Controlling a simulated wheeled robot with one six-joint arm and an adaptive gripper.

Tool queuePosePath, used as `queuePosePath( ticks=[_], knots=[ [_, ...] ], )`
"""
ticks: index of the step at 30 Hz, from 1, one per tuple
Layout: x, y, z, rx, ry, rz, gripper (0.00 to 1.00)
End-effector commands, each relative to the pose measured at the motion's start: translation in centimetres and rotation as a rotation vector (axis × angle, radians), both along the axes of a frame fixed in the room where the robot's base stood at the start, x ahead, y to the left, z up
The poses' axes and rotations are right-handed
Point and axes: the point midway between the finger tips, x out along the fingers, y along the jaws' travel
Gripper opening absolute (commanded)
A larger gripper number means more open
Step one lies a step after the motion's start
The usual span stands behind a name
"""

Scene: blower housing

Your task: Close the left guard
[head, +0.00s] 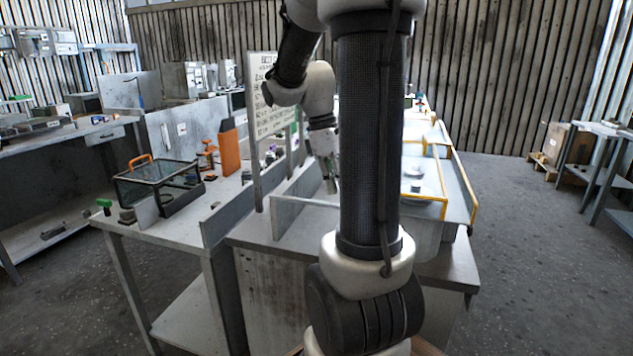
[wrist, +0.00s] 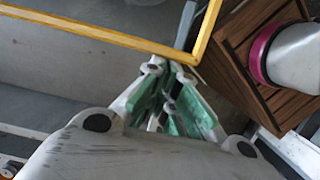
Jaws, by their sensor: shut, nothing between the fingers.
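Yellow-edged guard panels (head: 444,180) stand on the bench right of my arm in the head view. I cannot tell for sure which one is the left guard. In the wrist view a yellow guard edge (wrist: 110,36) runs across the top and turns up at a corner just beyond my fingertips. My gripper (wrist: 168,68) is shut and empty, with its tips close to that corner; I cannot tell whether they touch it. In the head view my gripper (head: 331,184) points down over the bench, left of my arm link, which hides part of the guards.
A dark wire-edged box with an orange handle (head: 160,182) sits on the left bench. An orange block (head: 229,148) and a sign board (head: 268,100) stand behind it. The floor (head: 535,250) at the right is clear.

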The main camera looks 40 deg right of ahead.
Motion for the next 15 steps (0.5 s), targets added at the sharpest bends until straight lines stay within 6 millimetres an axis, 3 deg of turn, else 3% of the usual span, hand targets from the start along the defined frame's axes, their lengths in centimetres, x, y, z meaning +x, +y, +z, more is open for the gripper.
queuePosePath(
  ticks=[6, 15],
  knots=[
    [-3.5, -2.0, 0.0, 0.0, 0.0, -0.003, 0.0],
    [-4.9, -2.9, 0.0, -0.001, 0.001, 0.0, 0.0]
  ],
)
